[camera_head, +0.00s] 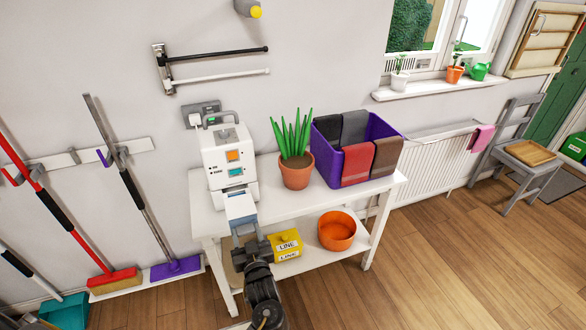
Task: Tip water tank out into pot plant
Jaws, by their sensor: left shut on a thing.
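A white dehumidifier-like machine (229,158) with an orange and a teal panel stands at the left end of the white table. The pale blue-grey water tank (240,206) shows at its lower front, over the table's front edge. I cannot tell whether its back end is still inside the machine. My left gripper (246,229) is shut on the tank's near end, and my dark arm reaches up from the bottom. The pot plant (296,170), spiky green leaves in a terracotta pot, stands upright on the table just right of the machine. My right gripper is not in view.
A purple crate (333,169) with towels over its rim stands right of the plant on the table (268,209). An orange bowl (337,231) and a yellow box (286,245) sit on the lower shelf. Brooms hang at left.

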